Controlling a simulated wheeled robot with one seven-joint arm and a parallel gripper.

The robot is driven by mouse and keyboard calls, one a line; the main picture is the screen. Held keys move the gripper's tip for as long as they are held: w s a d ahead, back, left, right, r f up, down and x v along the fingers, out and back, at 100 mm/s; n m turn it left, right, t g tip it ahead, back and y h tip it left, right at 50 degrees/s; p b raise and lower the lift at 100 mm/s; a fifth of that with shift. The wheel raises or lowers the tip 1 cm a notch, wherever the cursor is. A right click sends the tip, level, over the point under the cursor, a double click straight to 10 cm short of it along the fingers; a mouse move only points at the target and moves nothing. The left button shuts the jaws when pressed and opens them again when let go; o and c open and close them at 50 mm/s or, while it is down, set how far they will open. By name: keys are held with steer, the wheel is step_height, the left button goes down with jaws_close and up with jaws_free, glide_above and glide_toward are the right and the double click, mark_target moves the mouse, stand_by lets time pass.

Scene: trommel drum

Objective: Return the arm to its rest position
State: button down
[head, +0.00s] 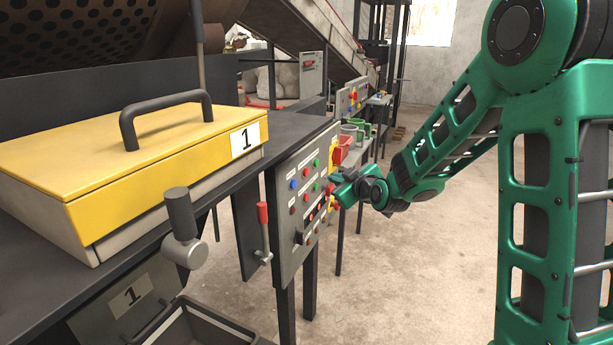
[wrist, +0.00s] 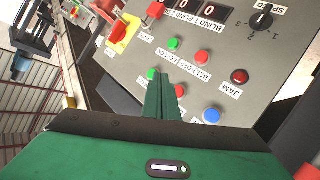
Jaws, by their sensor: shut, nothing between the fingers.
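My green arm reaches in from the right of the head view and bends down to the control panel. My gripper (head: 337,183) is right at the face of the grey control panel (head: 286,170), near its right edge. In the wrist view my gripper (wrist: 163,78) shows its green fingers closed together, with nothing between them.
A yellow switch plate (wrist: 124,32) with a red handle sits beside the buttons. A red-topped lever (head: 263,228) stands left of the panel. A yellow lid (head: 130,150) with a dark handle lies on the bench. Open concrete floor (head: 425,270) lies below my arm.

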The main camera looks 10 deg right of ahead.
steer(key=s+d+f+m+g+h, duration=0.2)
steer(key=s+d+m+g, duration=0.2)
steer(key=s+d, duration=0.6)
steer(key=s+d+f+m+g+h, duration=0.2)
steer(key=s+d+m+g, duration=0.3)
steer(key=s, duration=0.9)
steer(key=s+d+m+g+y, duration=0.1)
steer(key=s+m+g, duration=0.4)
steer(key=s, duration=1.8)
steer(key=shift+s+d+r, duration=0.15)
steer(key=shift+s, duration=0.2)
